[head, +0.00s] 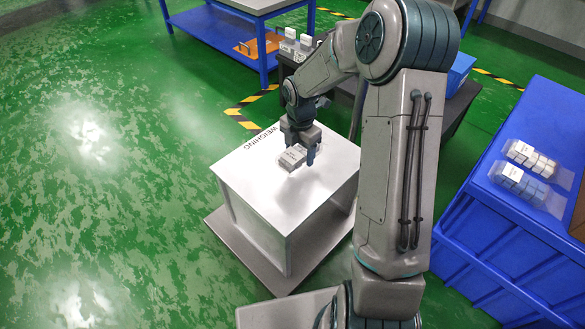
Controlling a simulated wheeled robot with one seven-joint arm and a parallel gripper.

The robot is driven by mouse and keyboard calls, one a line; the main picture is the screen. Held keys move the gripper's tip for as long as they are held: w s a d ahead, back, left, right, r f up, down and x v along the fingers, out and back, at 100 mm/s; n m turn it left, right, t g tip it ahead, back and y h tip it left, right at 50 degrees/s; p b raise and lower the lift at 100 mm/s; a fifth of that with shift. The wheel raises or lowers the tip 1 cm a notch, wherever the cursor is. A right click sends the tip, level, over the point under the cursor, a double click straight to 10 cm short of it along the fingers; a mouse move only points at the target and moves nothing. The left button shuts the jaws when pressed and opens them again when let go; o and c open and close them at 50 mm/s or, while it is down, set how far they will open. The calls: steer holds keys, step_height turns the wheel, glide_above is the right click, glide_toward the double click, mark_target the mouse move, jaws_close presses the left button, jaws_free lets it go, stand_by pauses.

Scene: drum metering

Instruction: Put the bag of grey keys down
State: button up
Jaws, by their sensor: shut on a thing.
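The bag of grey keys (291,158) is a small clear bag with grey blocks and a white label. It is at the white top of the weighing stand (250,190), near the "WEIGHING" lettering. My gripper (309,153) points down over the stand and is shut on the bag's right side. The bag looks to be at or just above the top; I cannot tell whether it touches. The far part of the bag is partly hidden by my gripper.
Two similar bags (532,158) lie on a blue surface (558,125) at the right. A dark table (460,112) with small white items and a blue bin stands behind my arm. A blue-framed bench is at the back. Green floor on the left is clear.

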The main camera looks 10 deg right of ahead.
steer(key=shift+w+a+f, duration=0.1)
steer(key=shift+a+f, duration=0.5)
steer(key=shift+a, duration=0.35)
steer(key=shift+a+f+b, duration=0.1)
steer(key=shift+f+b, duration=0.05)
steer(key=shift+b, duration=0.15)
steer(key=shift+f+b, duration=0.9)
steer(key=shift+f, duration=0.9)
steer(key=shift+f, duration=0.2)
steer(key=o, duration=1.1)
steer(key=shift+r, duration=0.15)
